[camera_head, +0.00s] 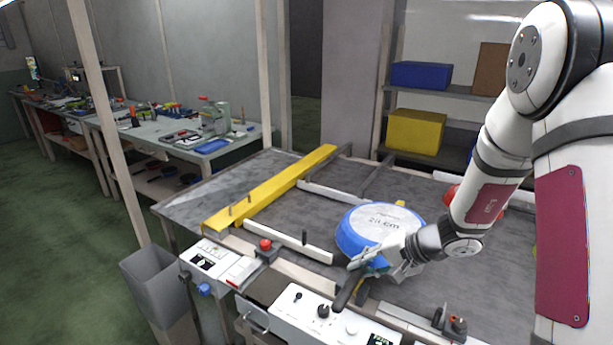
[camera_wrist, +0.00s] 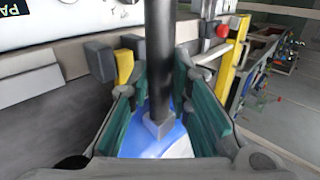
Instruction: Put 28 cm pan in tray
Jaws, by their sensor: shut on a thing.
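The 28 cm pan (camera_head: 358,235) has a blue rim and a pale round face with "28 cm" lettering turned up. It is over the grey work surface, right of the white guide rails; I cannot tell whether it touches the surface. Its black handle (camera_head: 347,291) points toward the front panels. My gripper (camera_head: 377,264) is shut on the handle. In the wrist view the black handle (camera_wrist: 160,55) stands between the green finger pads of my gripper (camera_wrist: 160,105), with the blue pan (camera_wrist: 153,143) below. I cannot make out a tray for certain.
A yellow bar (camera_head: 270,188) and white rails (camera_head: 290,240) cross the grey table (camera_head: 210,200). Control boxes (camera_head: 325,318) and a red button (camera_head: 265,245) line the front edge. A grey bin (camera_head: 155,285) stands left. Shelves with yellow (camera_head: 415,131) and blue boxes (camera_head: 420,75) are behind.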

